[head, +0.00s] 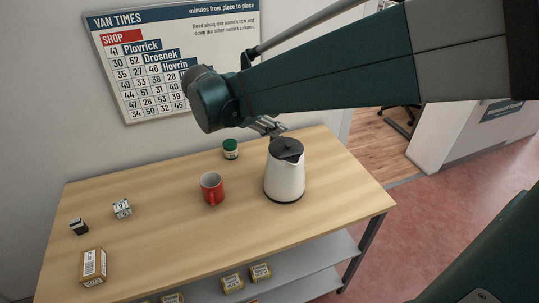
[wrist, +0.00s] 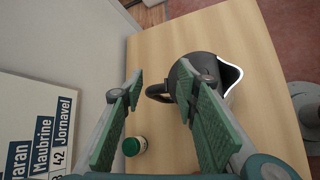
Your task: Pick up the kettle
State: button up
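The kettle (head: 285,178) is white with a black lid and stands upright on the wooden table near its right end. In the wrist view, its dark lid and white spout (wrist: 232,77) are at right of centre, and its black handle (wrist: 156,91) points left. My gripper (wrist: 161,82) is open and empty, and the handle appears between its fingertips. The right finger covers part of the kettle. In the head view, my gripper (head: 269,127) is just behind the kettle at about lid height, partly hidden by my arm. I cannot tell whether the fingers reach down to the handle.
A green-lidded jar (head: 230,149) stands behind and left of the kettle. A red mug (head: 212,188) is close on its left. Two small boxes and a brown parcel (head: 93,266) are at the table's left. A wall board (head: 165,60) hangs behind. The front right tabletop is clear.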

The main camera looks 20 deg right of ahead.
jog(key=shift+w+a+f+n+h+p, duration=0.95)
jog(key=shift+w+a+n+h, duration=1.2)
jog(key=shift+w, duration=1.55)
notch_tip(320, 180, down, 12)
jog(key=shift+d+r+g, duration=0.15)
jog(key=shift+d+g, duration=0.05)
jog(key=shift+g, duration=0.1)
jog(key=shift+x, duration=1.3)
jog(key=shift+b+x, duration=0.55)
jog(key=shift+x, duration=2.05)
jog(key=shift+s, duration=0.15)
grip_shut()
